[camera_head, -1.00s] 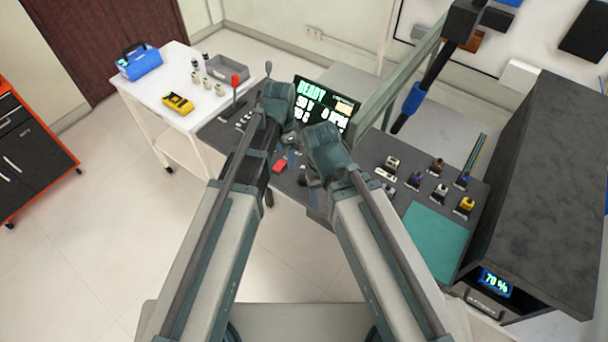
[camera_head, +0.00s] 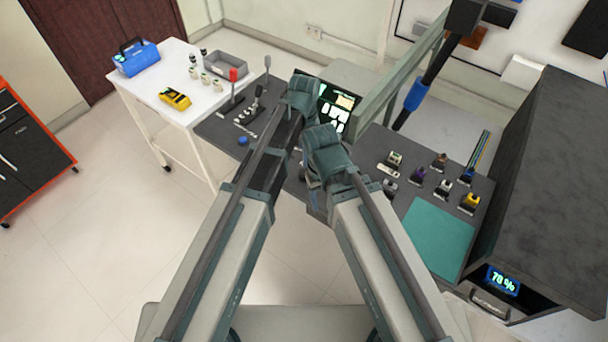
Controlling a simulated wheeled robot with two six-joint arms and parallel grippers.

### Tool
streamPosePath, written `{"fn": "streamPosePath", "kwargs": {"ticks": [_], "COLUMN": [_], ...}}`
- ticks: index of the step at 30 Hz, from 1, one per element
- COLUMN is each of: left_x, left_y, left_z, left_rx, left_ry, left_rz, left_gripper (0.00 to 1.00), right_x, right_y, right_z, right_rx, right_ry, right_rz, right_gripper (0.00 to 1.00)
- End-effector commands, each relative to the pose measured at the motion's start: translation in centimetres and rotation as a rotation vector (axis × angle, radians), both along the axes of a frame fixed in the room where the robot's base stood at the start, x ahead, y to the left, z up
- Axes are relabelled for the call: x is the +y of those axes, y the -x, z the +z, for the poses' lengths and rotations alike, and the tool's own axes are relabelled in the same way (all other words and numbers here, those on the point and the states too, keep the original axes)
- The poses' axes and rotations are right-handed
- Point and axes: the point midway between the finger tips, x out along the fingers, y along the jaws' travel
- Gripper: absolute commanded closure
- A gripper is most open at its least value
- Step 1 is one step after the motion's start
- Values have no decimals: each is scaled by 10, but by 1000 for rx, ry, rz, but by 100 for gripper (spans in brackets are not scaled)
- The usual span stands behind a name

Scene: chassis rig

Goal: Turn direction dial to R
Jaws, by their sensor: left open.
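I cannot pick out the direction dial; the middle of the dark control console (camera_head: 212,130) is largely hidden by my two arms. My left gripper (camera_head: 303,118) is over the console, just in front of the display screen (camera_head: 340,104), which it partly covers. Its jaws are open, with the fingertips mostly hidden below the wrist. My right gripper (camera_head: 313,182) is low over the console's front middle, under its wrist. Its fingers are too hidden to tell whether they are open.
A red-topped lever (camera_head: 233,78) and other levers stand at the console's left, near a blue knob (camera_head: 243,140). Several small switches (camera_head: 443,187) and a teal mat (camera_head: 430,235) are on the right. A white cart (camera_head: 150,82) stands left; a green-grey beam (camera_head: 385,85) rises behind.

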Motion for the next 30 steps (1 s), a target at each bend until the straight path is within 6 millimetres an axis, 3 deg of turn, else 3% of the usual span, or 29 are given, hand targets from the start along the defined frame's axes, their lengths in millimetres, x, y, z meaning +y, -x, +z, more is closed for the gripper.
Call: {"fn": "streamPosePath", "kwargs": {"ticks": [1,18,30], "left_x": [0,0,0], "left_y": [0,0,0], "left_z": [-15,-93,-101], "left_rx": [0,0,0], "left_ry": [0,0,0], "left_rz": [0,1,1], "left_gripper": [22,22,22], "right_x": [0,0,0], "right_y": [0,0,0], "right_z": [-15,-93,-101], "right_rx": [0,0,0], "right_ry": [0,0,0], "right_rz": [0,0,0], "right_gripper": [34,34,34]}}
